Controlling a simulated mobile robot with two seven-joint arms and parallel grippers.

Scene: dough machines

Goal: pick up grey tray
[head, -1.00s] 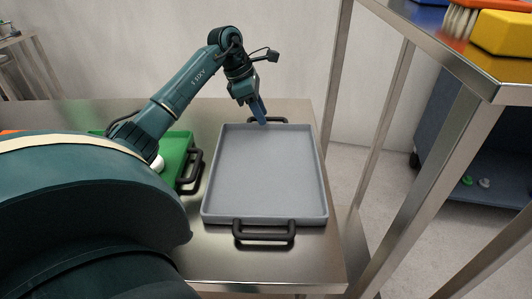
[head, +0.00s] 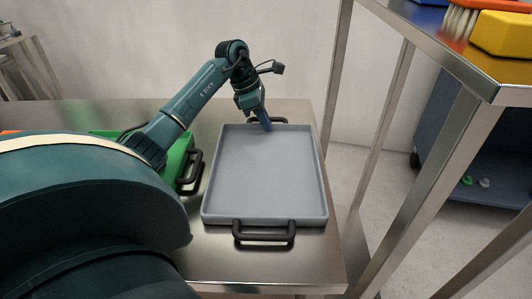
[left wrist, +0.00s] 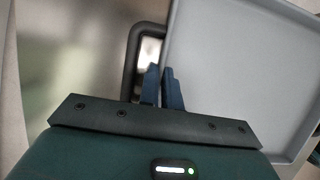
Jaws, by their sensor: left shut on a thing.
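The grey tray (head: 262,175) lies flat on the steel table, with one black handle (head: 264,232) at its near end and another at its far end. My left gripper (head: 267,126) reaches down at the tray's far end. In the left wrist view, the blue fingers (left wrist: 163,88) are close together at the tray's rim (left wrist: 168,40), next to the black handle (left wrist: 132,60). They are shut on the tray at this end; the exact contact is hard to see. My right gripper is not in view.
A green tray (head: 182,165) with a black handle lies just left of the grey tray, partly hidden by my arm. A steel-framed table (head: 480,78) with a yellow block (head: 505,42) and a brush stands at the right. A gap of bare floor separates the tables.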

